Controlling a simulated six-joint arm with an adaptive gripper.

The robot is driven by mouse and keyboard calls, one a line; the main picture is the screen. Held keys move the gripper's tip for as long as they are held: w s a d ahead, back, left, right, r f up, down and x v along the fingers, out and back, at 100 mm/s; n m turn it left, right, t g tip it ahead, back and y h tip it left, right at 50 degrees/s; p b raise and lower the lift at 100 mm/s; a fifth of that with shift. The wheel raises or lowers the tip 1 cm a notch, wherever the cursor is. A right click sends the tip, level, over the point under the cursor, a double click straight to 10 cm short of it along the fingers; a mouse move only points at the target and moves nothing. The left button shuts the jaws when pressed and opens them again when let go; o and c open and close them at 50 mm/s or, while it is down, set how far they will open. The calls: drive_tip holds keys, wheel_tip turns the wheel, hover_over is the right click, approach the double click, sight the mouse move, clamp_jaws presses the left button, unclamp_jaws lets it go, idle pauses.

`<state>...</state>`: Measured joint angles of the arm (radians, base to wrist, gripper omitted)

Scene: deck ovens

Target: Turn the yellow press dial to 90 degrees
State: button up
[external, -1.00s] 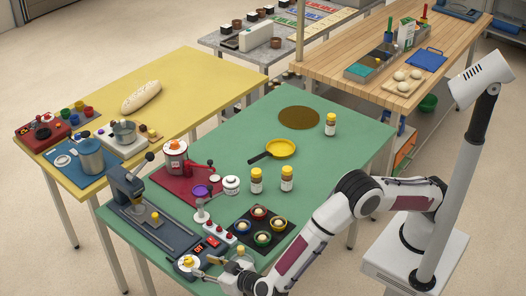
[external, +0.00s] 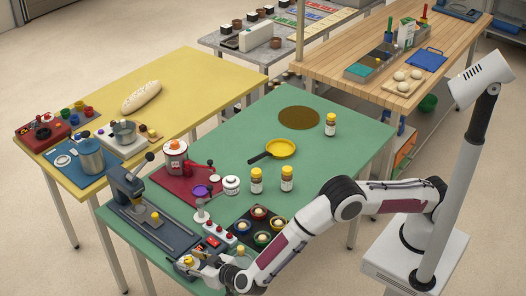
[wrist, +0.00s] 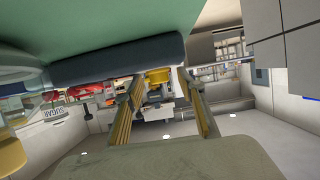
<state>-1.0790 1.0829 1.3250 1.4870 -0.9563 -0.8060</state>
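The yellow press dial (external: 188,260) sits at the near end of the blue-grey press (external: 150,216), at the green table's front edge. In the external view my gripper (external: 191,267) is right at the dial and partly covers it. In the wrist view the yellow dial (wrist: 158,76) lies between my two finger tips (wrist: 162,80). The fingers stand apart on either side of it, with a small gap visible on the right. I cannot tell the dial's exact angle.
A red-buttoned control box (external: 214,243) stands just beside the dial. A black tray of small cups (external: 243,233) lies to the right. A red board (external: 170,181) and jars (external: 256,181) stand farther back.

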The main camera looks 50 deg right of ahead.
drive_tip(key=c, duration=1.1)
drive_tip(key=shift+o, duration=0.2)
drive_tip(key=shift+w+a+r+m+g+h, duration=0.15)
drive_tip(key=shift+a+m+h, duration=0.1)
drive_tip(key=shift+m+h, duration=0.75)
drive_tip(key=shift+w+a+r+m+g+h, duration=0.15)
drive_tip(key=shift+a+m+h, duration=0.1)
drive_tip(key=shift+m+h, duration=0.75)
drive_tip(key=shift+c, duration=0.2)
drive_tip(key=shift+s+f+g+h, duration=0.2)
drive_tip(key=shift+s+g+h, duration=0.1)
drive_tip(key=shift+h, duration=0.2)
clamp_jaws()
drive_tip(key=shift+f+m, duration=0.1)
drive_tip(key=shift+m, duration=0.2)
drive_tip(key=o, duration=1.1)
unclamp_jaws()
drive_tip(key=shift+s, duration=0.1)
drive_tip(key=shift+d, duration=0.1)
